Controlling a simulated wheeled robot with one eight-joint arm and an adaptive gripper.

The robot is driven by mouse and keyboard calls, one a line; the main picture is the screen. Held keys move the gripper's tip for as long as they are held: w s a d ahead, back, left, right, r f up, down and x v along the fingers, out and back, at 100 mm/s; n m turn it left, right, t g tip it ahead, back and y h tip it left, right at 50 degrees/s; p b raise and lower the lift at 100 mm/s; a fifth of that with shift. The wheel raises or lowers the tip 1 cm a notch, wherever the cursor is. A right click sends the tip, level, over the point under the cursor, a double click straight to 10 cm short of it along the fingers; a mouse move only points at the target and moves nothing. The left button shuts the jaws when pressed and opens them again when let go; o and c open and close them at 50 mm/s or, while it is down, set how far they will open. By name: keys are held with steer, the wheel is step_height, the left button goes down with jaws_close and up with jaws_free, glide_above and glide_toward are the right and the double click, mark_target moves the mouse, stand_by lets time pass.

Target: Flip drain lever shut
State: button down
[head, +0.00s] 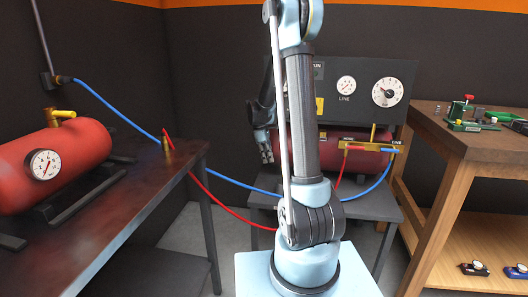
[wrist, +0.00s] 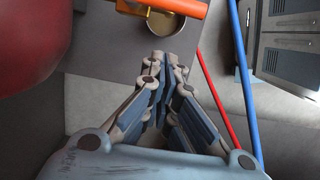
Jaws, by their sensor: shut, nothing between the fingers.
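An orange lever (wrist: 180,6) shows at the top edge of the wrist view, above a round brass fitting (wrist: 165,22) over a grey surface. My gripper (wrist: 163,60) is shut and empty, its fingertips just below the fitting in that picture; whether they touch it I cannot tell. In the head view my gripper (head: 267,157) hangs fingers down at the left end of the middle red tank (head: 310,142). I cannot make out the orange lever there. A red tank surface (wrist: 30,35) fills the upper left of the wrist view.
A gauge panel (head: 365,85) stands behind the middle tank. A red hose (head: 215,202) and a blue hose (head: 230,180) cross the gap from the left bench (head: 110,210). A brass valve with a red handle (head: 167,138) stands there. A wooden workbench (head: 450,125) is at right.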

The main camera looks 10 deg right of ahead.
steer(key=shift+s+d+f, duration=0.1)
steer(key=shift+s+d, duration=0.2)
steer(key=shift+d, duration=0.55)
steer(key=shift+s+d+f, duration=0.1)
steer(key=shift+s+d, duration=0.2)
steer(key=shift+d, duration=0.55)
steer(key=shift+a, duration=0.2)
steer(key=shift+s, duration=0.1)
